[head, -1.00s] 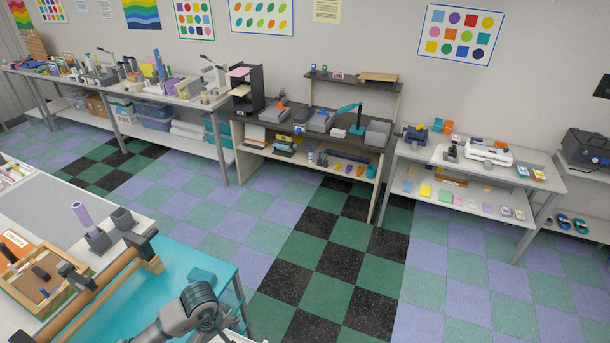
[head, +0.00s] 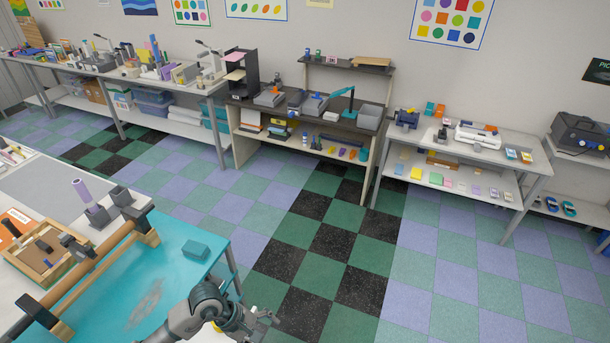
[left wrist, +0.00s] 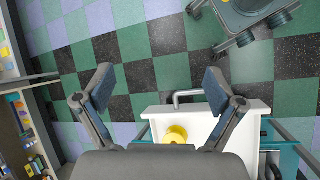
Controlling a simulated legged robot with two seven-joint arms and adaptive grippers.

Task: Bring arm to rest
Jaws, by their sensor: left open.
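My left arm comes in at the bottom of the head view, beside the turquoise-topped table (head: 110,300). My left gripper (head: 264,318) is at its end, past the table's right corner and above the floor. In the left wrist view the two dark fingers of the gripper (left wrist: 159,88) are spread wide with nothing between them. Beneath them are a white surface with a grey handle (left wrist: 187,96) and a yellow round object (left wrist: 176,134). My right gripper is not in view.
A teal block (head: 195,250) and a wooden frame with a rail (head: 85,275) are on the near table. A dark workbench (head: 320,125) and a grey table (head: 470,150) stand along the wall. A grey wheeled object (left wrist: 245,25) is on the floor. The checkered floor between is clear.

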